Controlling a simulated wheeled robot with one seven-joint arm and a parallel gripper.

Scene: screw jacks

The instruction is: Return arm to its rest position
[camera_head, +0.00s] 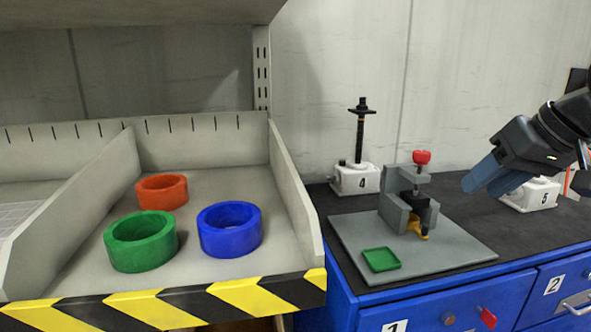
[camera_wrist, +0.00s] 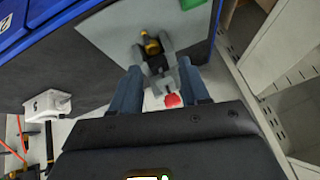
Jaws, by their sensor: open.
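My gripper (camera_head: 488,178) is at the right of the head view, raised above the dark bench top, with its blue-grey fingers pointing down and left. In the wrist view my gripper (camera_wrist: 160,88) shows its two fingers apart with a gap between them, and nothing is held. Beyond the fingers in the wrist view is a grey screw jack with a red knob (camera_wrist: 173,100). In the head view the grey screw jack (camera_head: 392,212) stands on a grey plate (camera_head: 455,250) to the left of my gripper, apart from it. A yellow part sits at its base.
A shelf tray (camera_head: 90,240) at left holds an orange ring (camera_head: 162,202), a green ring (camera_head: 117,258) and a blue ring (camera_head: 222,248). A green dish (camera_head: 381,265) lies on the plate. White blocks numbered 4 (camera_head: 345,180) and 5 (camera_head: 520,202) stand at the back. Blue drawers (camera_head: 450,306) are below.

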